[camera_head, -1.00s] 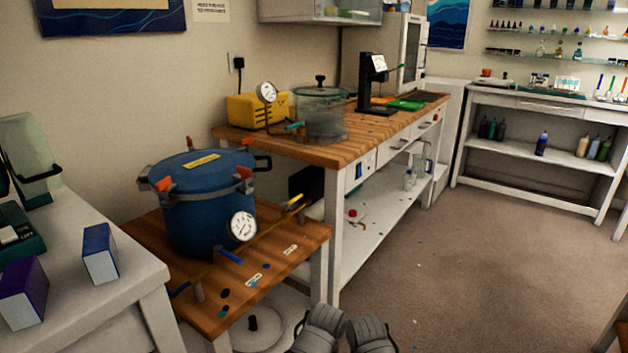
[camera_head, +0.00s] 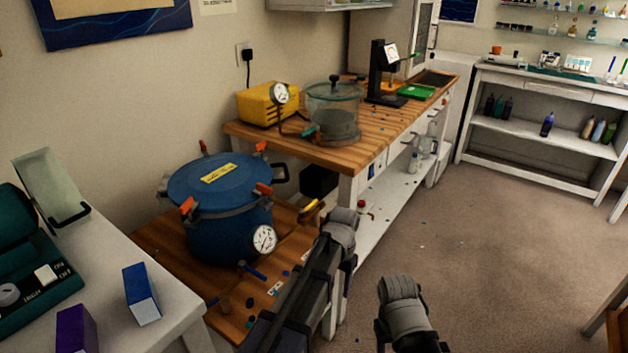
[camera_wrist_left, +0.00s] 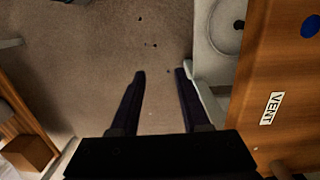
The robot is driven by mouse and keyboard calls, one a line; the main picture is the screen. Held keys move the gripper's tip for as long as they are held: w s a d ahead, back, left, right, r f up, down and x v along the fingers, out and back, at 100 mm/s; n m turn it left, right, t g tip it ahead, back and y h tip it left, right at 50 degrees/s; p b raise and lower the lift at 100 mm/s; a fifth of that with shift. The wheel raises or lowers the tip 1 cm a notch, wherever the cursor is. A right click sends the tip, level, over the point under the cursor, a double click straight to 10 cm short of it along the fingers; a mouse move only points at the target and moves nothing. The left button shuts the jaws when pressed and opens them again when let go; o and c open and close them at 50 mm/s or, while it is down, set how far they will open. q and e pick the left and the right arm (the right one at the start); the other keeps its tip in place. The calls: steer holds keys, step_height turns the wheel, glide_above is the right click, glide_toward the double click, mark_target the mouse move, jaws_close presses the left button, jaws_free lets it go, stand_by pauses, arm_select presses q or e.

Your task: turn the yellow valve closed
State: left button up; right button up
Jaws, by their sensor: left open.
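The yellow valve handle (camera_head: 312,210) is at the right of the blue pressure pot (camera_head: 222,215), close to the right edge of the low wooden table (camera_head: 160,235). It looks slanted, rising to the right. My left arm reaches in front of the table and partly covers the pipework below the handle. My left gripper (camera_wrist_left: 160,78) is open and empty in the left wrist view, its fingers over the floor beside the table edge. The yellow handle is not in that view. My right gripper is out of view; only a grey link of my right arm shows.
A blue handle (camera_head: 250,272) and a gauge (camera_head: 264,239) are at the pot's front. A VENT label (camera_wrist_left: 272,108) is on the wood right of my left fingers. A workbench (camera_head: 290,140) stands behind. The floor (camera_head: 480,250) at right is clear.

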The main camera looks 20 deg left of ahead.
arm_select(q)
steer(key=w+a+r+h+p, duration=0.1)
steer(key=w+a+r+p, duration=0.3)
steer(key=w+r+p, duration=0.25)
steer(key=w+a+r+p, duration=0.3)
steer(key=w+r+p, duration=0.2)
steer(key=w+r, duration=0.2)
steer(key=h+p, duration=0.1)
steer(key=p, duration=0.6)
glide_toward(309, 207)
steer(key=w, duration=0.2)
steer(key=shift+w+d, duration=0.15)
steer(key=shift+w, duration=0.2)
steer(key=f+b, duration=0.2)
steer(key=d+f+b, duration=0.1)
steer(key=f+b, duration=0.4)
steer(key=shift+s+d+f+b, duration=0.2)
steer(key=shift+s+f+b, duration=0.1)
steer(key=shift+f+b, duration=0.1)
steer(key=shift+r, duration=0.1)
jaws_close()
